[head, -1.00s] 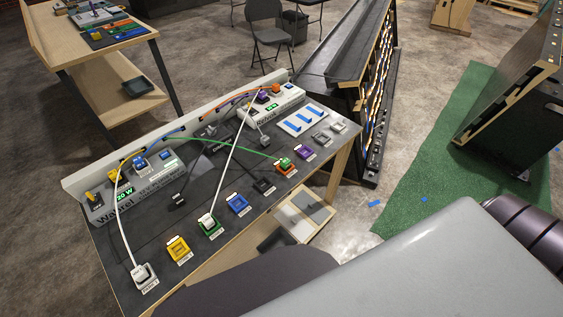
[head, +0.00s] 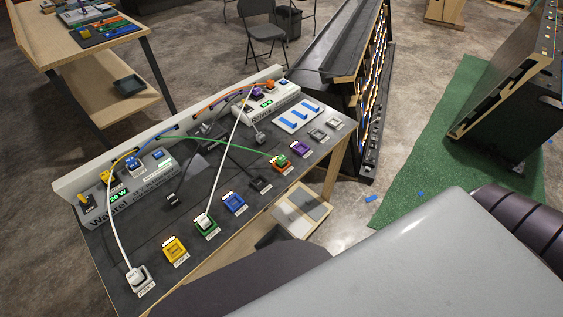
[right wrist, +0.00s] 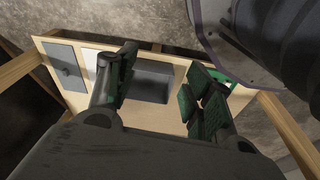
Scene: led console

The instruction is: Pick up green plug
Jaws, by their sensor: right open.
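A green cable (head: 233,150) crosses the console (head: 185,215) from the left power unit to the orange socket (head: 271,161). The plug at its right end (head: 281,159) appears to sit in that socket; its colour is hard to make out at this size. A separate green socket (head: 202,232) at the front holds a white plug (head: 205,221). My right gripper (right wrist: 160,88) is open in the right wrist view, with nothing visible between its fingers, above a light wooden board with grey panels. Neither gripper shows in the head view.
Two power units, the left (head: 118,192) and the right (head: 268,108), stand along the console's back edge. White cables arch over the top. Yellow (head: 174,249), blue (head: 234,204) and purple (head: 299,148) sockets line the front. A wooden table (head: 85,50) stands at the back left.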

